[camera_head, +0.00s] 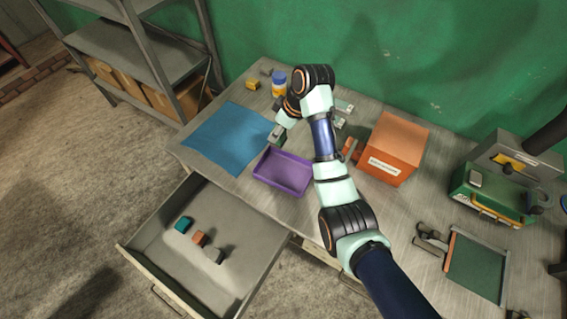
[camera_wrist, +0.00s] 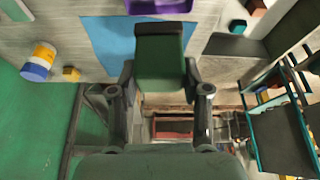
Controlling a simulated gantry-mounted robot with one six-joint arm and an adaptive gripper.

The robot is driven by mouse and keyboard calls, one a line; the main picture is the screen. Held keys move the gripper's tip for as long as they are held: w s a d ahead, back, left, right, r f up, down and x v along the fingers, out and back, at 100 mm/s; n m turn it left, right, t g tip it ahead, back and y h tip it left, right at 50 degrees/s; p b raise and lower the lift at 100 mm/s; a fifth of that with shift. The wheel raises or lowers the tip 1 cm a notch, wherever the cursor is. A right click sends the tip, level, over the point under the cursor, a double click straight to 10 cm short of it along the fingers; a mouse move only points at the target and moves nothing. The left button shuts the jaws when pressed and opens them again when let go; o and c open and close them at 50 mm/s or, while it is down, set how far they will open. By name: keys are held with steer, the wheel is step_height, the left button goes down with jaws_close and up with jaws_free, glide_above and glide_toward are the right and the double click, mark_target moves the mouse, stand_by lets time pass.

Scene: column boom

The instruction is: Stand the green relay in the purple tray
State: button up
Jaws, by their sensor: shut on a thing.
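My gripper (camera_wrist: 160,80) is shut on the green relay (camera_wrist: 160,58), a dark green block with its sides between the two fingers in the wrist view. In the head view, my gripper (camera_head: 279,131) is just beyond the purple tray, near the right edge of the blue mat. The relay is small and partly hidden there. The purple tray (camera_head: 283,178) is shallow and looks empty in the head view. Its edge also shows at the top of the wrist view (camera_wrist: 160,6). The relay appears apart from the tray, but its height is hard to judge.
The blue mat (camera_head: 228,139) lies left of the tray. An orange box (camera_head: 396,150) stands right of my arm. A jar (camera_head: 279,84) and a yellow block (camera_head: 252,84) are at the back. An open drawer (camera_head: 170,258) in front holds three small blocks.

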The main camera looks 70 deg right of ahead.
step_height(320, 180, down, 18)
steer(key=b, duration=0.2)
steer(key=shift+r+b, duration=0.2)
steer(key=shift+b, duration=0.1)
steer(key=shift+f, duration=0.2)
steer(key=o, duration=1.2)
steer(key=shift+c, duration=0.2)
steer(key=shift+s+r, duration=0.15)
steer(key=shift+r, duration=0.4)
steer(key=p+v, duration=0.2)
steer(key=v, duration=0.9)
steer(key=shift+p, duration=0.35)
